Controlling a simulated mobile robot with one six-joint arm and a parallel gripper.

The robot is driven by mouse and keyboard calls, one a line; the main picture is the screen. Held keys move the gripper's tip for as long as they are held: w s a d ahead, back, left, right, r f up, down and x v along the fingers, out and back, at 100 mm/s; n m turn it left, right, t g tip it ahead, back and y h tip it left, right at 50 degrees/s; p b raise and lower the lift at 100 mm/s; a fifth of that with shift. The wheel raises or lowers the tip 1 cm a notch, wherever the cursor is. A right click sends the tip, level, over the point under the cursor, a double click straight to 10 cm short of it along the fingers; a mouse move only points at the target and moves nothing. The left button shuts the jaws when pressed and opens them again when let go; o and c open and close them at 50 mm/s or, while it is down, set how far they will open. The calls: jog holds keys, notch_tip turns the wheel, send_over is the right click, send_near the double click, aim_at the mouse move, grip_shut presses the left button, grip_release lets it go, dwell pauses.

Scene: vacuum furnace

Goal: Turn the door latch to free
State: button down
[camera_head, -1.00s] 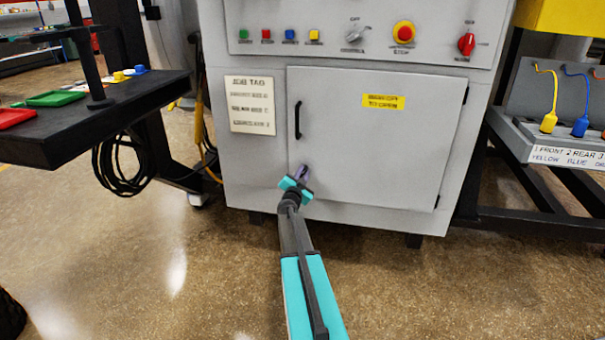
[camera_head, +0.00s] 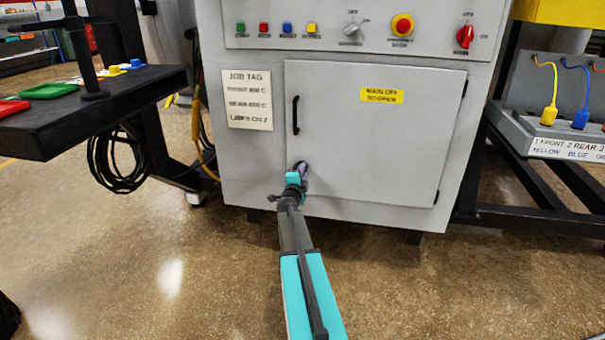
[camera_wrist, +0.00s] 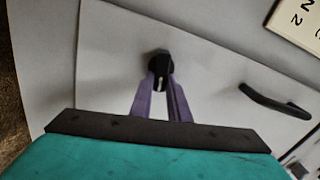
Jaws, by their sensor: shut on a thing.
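The grey furnace door (camera_head: 370,140) is closed on the cabinet front, with a yellow label (camera_head: 382,96) reading "MAIN OFF TO OPEN". The black door latch (camera_wrist: 159,64) is a round knob with a pale mark, seen in the wrist view near the door's edge. My gripper (camera_head: 300,170) is at the door's lower left, and its purple fingers (camera_wrist: 162,92) are closed on the latch knob. In the head view the gripper hides most of the latch.
A black door handle (camera_head: 296,115) is above the latch; it also shows in the wrist view (camera_wrist: 275,102). A job tag (camera_head: 247,100) is left of the door. A control panel with a red main switch (camera_head: 465,37) is above. A dark table (camera_head: 90,115) stands left, a plug rack (camera_head: 560,135) right.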

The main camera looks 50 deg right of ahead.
dwell(0.5)
jog(key=c, duration=1.7)
grip_release()
jog(key=shift+s+a, duration=0.1)
jog(key=shift+a, duration=0.05)
jog(key=shift+p+v, duration=1.1)
jog(key=shift+v, duration=5.65)
